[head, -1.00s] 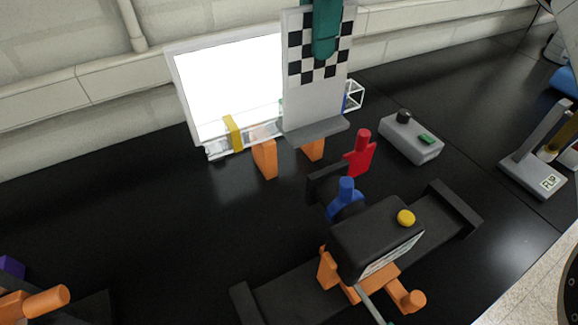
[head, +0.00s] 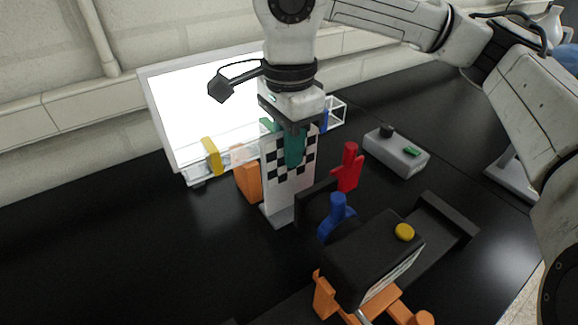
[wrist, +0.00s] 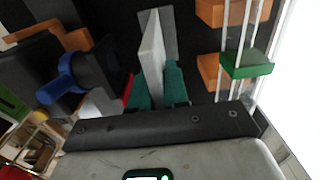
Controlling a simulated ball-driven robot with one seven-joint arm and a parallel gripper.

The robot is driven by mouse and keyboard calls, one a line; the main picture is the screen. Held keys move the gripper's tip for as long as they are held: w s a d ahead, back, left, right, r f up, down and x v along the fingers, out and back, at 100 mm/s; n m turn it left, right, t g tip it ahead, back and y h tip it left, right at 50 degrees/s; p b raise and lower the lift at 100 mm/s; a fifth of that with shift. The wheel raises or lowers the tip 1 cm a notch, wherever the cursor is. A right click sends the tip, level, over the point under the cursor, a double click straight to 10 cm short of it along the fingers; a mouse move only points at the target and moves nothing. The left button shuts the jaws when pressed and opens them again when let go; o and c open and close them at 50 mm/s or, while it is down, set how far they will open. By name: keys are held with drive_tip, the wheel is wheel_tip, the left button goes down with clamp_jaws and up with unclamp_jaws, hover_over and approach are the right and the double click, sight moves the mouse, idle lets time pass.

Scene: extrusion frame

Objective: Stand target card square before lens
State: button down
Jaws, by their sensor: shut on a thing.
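The target card (head: 276,195) is an upright white plate with a black-and-white checker pattern and a grey foot. My gripper (head: 293,150) has teal fingers shut on the card's upper part from above. The wrist view shows the card (wrist: 152,50) edge-on between the fingers (wrist: 158,92). Its foot is on or just above the black table; I cannot tell which. The lens face is hidden in the head view.
A bright white panel (head: 195,110) stands behind, with a clear rail and yellow clamp (head: 211,156). An orange block (head: 248,180) is close left of the card. A red clamp (head: 347,170) and grey box (head: 396,152) lie right. The table's left is clear.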

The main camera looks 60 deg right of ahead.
drive_tip(key=shift+f, duration=2.1)
drive_tip(key=c, duration=1.1)
unclamp_jaws()
drive_tip(key=shift+r, duration=0.1)
wheel_tip(320, 180, up, 12)
drive_tip(key=shift+a+r, duration=0.1)
